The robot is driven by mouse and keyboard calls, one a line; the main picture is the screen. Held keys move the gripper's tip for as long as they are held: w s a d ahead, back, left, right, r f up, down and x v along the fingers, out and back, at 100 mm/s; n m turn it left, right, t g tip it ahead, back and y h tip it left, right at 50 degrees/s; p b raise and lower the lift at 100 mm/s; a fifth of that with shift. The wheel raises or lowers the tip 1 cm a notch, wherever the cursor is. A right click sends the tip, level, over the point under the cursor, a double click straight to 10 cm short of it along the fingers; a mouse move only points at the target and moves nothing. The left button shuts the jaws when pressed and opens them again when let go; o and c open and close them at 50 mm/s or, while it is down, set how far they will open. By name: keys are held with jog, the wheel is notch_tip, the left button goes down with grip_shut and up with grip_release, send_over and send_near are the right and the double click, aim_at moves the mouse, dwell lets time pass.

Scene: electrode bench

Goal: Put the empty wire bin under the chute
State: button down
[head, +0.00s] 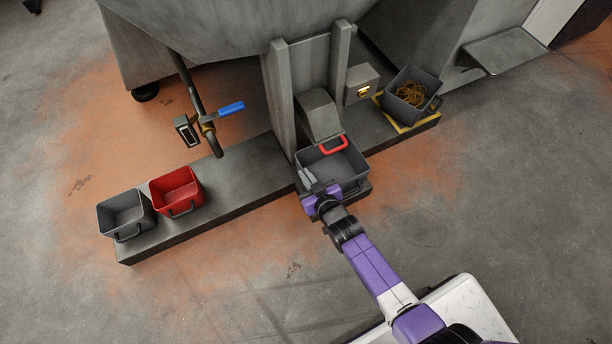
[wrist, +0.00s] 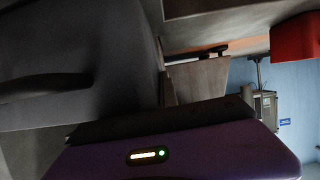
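A grey wire bin (head: 347,170) stands on the low ledge directly below the chute (head: 319,112); its visible inside looks empty. A red handle (head: 333,146) shows at the chute mouth, over the bin's back rim. My gripper (head: 308,180) is at the bin's near left corner, its fingers close to or over the rim. In the wrist view a dark grey bin surface (wrist: 110,45) and a dark handle (wrist: 45,88) fill the left side. Whether the fingers are closed on the bin is hidden. Another grey bin (head: 125,214), apparently empty, stands at the ledge's left end.
A red bin (head: 178,190) stands beside the left grey bin. A grey bin with coiled wire (head: 410,94) sits tilted in view on a yellow-marked spot at right. A blue-handled lever (head: 230,108) sticks out above the ledge (head: 245,170). The floor in front is clear.

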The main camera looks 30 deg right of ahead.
jog(key=c, duration=1.6)
grip_release()
jog(key=shift+f, duration=0.1)
jog(key=shift+c, duration=0.2)
jog(key=shift+s+r+p, duration=0.25)
jog(key=shift+r+p, duration=0.05)
jog(key=p+v, duration=0.6)
jog(key=v, duration=0.5)
jog(key=shift+s+p, duration=0.25)
jog(key=shift+p, duration=0.05)
